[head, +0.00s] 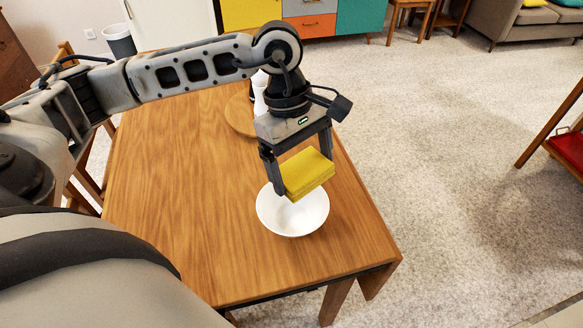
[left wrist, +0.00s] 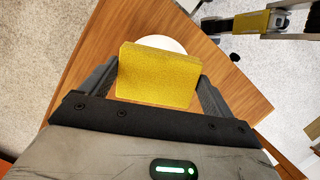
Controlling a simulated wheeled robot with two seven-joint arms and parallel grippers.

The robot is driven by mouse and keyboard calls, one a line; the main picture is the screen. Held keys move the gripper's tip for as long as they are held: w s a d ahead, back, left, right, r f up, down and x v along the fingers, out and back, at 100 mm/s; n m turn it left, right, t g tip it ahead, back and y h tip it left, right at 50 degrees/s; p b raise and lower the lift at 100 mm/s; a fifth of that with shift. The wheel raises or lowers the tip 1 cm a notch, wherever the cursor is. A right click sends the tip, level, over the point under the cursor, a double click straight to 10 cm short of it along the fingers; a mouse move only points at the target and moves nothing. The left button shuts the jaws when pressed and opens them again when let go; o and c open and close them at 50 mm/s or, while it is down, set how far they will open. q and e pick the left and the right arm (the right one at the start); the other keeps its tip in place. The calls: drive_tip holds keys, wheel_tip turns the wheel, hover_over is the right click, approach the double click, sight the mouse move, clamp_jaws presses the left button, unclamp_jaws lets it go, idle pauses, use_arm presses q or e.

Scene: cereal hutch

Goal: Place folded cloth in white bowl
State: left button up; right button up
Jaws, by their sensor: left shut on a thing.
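The folded cloth (head: 307,173) is a thick yellow block. My left gripper (head: 300,174) is shut on it, with a finger at each side, and holds it over the far part of the white bowl (head: 292,218). The bowl stands upright on the wooden table near its right front corner, and the part of it I see is empty. In the left wrist view the cloth (left wrist: 158,75) sits between the fingers and hides most of the bowl (left wrist: 163,43); only the bowl's rim area shows behind it. My right gripper does not show in the head view.
The wooden table (head: 190,190) has clear room left of the bowl. A round wooden board (head: 239,115) with a white item (head: 260,92) on it lies farther back, partly behind my left arm. The table's right edge is close to the bowl.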

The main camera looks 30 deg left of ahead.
use_arm(q)
drive_tip(key=a+n, duration=0.1)
drive_tip(key=a+f+n, duration=0.1)
drive_tip(key=n, duration=0.1)
drive_tip(key=shift+t, duration=0.3)
drive_tip(key=shift+a+f+n+b, duration=0.1)
drive_tip(key=shift+n+b, duration=0.25)
drive_tip(key=shift+n, duration=0.05)
drive_tip(key=shift+f, duration=0.15)
wheel_tip(320, 180, down, 9)
drive_tip(key=b, duration=0.5)
drive_tip(key=shift+f, duration=0.1)
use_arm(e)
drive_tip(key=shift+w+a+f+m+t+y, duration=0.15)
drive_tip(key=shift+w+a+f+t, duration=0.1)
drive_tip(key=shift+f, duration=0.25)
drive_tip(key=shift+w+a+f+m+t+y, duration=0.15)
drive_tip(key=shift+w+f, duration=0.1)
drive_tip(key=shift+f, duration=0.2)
use_arm(q)
drive_tip(key=o, duration=0.8)
